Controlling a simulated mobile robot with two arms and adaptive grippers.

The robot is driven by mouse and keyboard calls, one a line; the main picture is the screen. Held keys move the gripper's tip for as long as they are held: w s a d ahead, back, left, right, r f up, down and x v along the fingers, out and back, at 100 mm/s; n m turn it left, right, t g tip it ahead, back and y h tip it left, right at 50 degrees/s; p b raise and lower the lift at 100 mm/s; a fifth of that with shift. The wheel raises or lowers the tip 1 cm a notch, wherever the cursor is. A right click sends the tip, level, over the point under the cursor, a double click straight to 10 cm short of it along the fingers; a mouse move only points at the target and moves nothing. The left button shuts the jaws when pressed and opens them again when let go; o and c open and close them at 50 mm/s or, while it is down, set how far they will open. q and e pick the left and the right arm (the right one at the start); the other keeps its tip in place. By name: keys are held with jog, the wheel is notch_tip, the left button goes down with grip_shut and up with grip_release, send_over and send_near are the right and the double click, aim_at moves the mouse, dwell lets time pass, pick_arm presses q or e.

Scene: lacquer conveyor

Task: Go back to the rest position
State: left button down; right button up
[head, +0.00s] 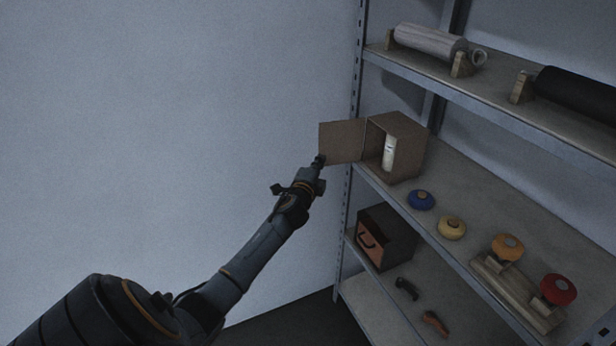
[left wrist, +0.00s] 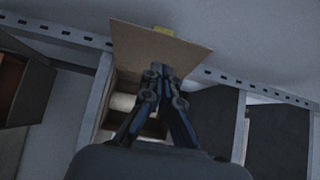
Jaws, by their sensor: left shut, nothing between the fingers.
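My left gripper (head: 319,160) is shut and empty. In the head view its tip is at the lower left edge of the open door (head: 341,142) of a brown box; I cannot tell whether they touch. The box (head: 408,143) stands on the middle shelf with a white cylinder (head: 389,152) upright inside. In the left wrist view the shut fingers (left wrist: 160,72) are in front of the open door (left wrist: 150,48) and partly hide the box opening, where part of the white cylinder (left wrist: 123,102) shows. My right gripper is not in view.
The metal shelf unit's post (head: 350,150) is just right of the gripper. Round coloured knobs, blue (head: 421,200), yellow (head: 452,228), orange (head: 507,247) and red (head: 558,289), are on the middle shelf. A dark drawer box (head: 388,238) sits below. Free room lies left, before the wall.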

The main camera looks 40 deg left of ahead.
pick_arm(q)
jog(key=a+v, duration=0.1)
jog(key=v, duration=0.5)
jog(key=shift+s+b, duration=0.3)
jog(key=shift+s, duration=0.3)
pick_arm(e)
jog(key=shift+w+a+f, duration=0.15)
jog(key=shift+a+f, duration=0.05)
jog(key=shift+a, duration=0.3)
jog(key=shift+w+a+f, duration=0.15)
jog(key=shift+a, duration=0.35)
